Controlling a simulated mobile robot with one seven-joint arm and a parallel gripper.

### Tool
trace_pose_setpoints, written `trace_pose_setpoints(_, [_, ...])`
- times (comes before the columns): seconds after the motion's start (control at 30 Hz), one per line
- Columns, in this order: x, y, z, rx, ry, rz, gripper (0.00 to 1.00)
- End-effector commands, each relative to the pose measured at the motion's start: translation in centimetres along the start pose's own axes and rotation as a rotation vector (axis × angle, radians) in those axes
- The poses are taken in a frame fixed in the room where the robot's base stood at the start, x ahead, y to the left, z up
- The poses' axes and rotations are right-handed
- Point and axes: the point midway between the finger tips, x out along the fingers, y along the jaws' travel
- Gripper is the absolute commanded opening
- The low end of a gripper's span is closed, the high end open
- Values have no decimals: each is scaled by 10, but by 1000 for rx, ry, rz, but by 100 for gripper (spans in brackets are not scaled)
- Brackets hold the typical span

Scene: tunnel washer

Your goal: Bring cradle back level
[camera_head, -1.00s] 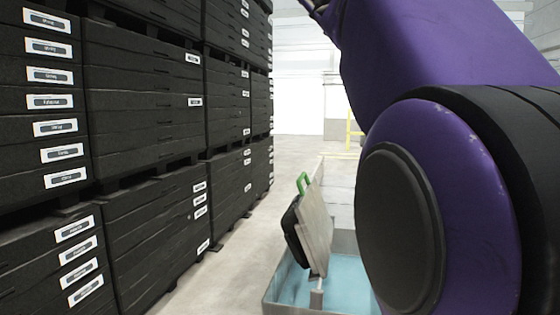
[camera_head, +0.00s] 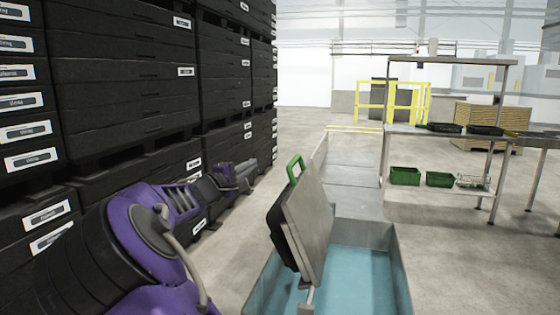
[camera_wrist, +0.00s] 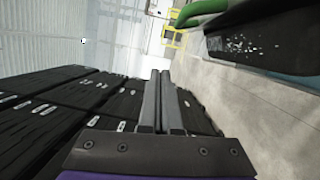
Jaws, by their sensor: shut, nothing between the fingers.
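The cradle (camera_head: 313,228) is a flat grey panel tilted steeply, almost on edge, on a post over a basin of blue liquid. A black tray or crate (camera_head: 282,237) sits against its left side. A green handle (camera_head: 294,168) stands at its top. My gripper (camera_head: 250,172) is left of the cradle and apart from it, in front of the black stacks. In the wrist view my gripper (camera_wrist: 160,75) has its fingers together and empty. The green handle (camera_wrist: 198,10) and the black tray's edge (camera_wrist: 262,35) show at upper right there.
The metal basin (camera_head: 386,262) holds blue liquid. Tall stacks of labelled black crates (camera_head: 125,90) line the left, close to my arm. A steel workbench (camera_head: 450,134) with green bins (camera_head: 405,176) stands at right. A yellow railing (camera_head: 392,100) is behind. Floor between basin and bench is clear.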

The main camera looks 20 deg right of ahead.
Motion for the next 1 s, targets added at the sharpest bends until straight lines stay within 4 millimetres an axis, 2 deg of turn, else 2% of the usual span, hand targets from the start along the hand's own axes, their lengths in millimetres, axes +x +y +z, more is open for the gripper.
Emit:
trace_pose_setpoints(0.03, [2, -16, -1, -31, -1, -10, 0])
trace_pose_setpoints(0.1, [3, -29, -2, -54, 0, -18, 0])
trace_pose_setpoints(0.2, [6, -36, -2, -69, 1, -24, 0])
trace_pose_setpoints(0.37, [25, -36, -2, -69, -2, -23, 0])
trace_pose_setpoints(0.77, [103, -37, -1, -68, -2, -23, 0])
trace_pose_setpoints(1.0, [111, -36, 27, -68, 0, -23, 0])
